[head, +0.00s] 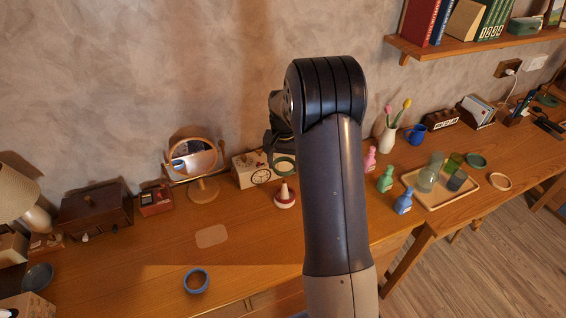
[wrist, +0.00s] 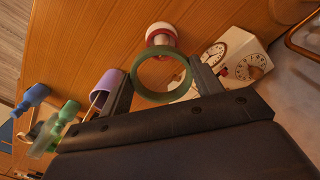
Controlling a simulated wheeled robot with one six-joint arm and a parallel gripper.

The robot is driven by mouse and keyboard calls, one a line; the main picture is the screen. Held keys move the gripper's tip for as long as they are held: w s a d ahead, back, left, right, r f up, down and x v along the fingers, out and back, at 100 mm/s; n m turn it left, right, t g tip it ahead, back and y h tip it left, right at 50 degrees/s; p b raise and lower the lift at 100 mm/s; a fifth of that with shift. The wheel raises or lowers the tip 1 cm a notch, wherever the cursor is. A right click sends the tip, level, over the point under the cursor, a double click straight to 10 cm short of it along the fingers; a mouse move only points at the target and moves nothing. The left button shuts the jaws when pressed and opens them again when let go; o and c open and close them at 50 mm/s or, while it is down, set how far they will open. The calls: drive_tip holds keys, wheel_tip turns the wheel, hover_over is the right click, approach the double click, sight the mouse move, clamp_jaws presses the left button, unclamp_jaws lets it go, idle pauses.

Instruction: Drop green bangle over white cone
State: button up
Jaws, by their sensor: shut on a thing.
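The green bangle (wrist: 138,80) is held between the two fingers of my gripper (wrist: 162,84) in the wrist view. In the head view the bangle (head: 284,173) shows just above the tip of the white cone (head: 284,190), partly hidden by my gripper (head: 282,150). The cone stands upright on the wooden desk and has red on its lower part. In the wrist view the cone (wrist: 161,32) appears beyond the bangle, partly hidden by its rim. The bangle looks apart from the cone; the exact gap and alignment are hard to tell.
A clock box (head: 252,170) stands close behind the cone, with a round mirror (head: 192,158) to its left. Small bottles (head: 385,180) and a tray (head: 440,203) are at the right. A purple cup (wrist: 107,83) shows in the wrist view.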

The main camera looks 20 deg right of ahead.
drive_tip(key=shift+f+b, duration=3.2)
drive_tip(key=shift+f, duration=1.4)
drive_tip(key=o, duration=1)
drive_tip(key=shift+o, duration=0.2)
wheel_tip(320, 180, up, 8)
drive_tip(key=p, duration=0.5)
drive_tip(key=shift+f, duration=0.1)
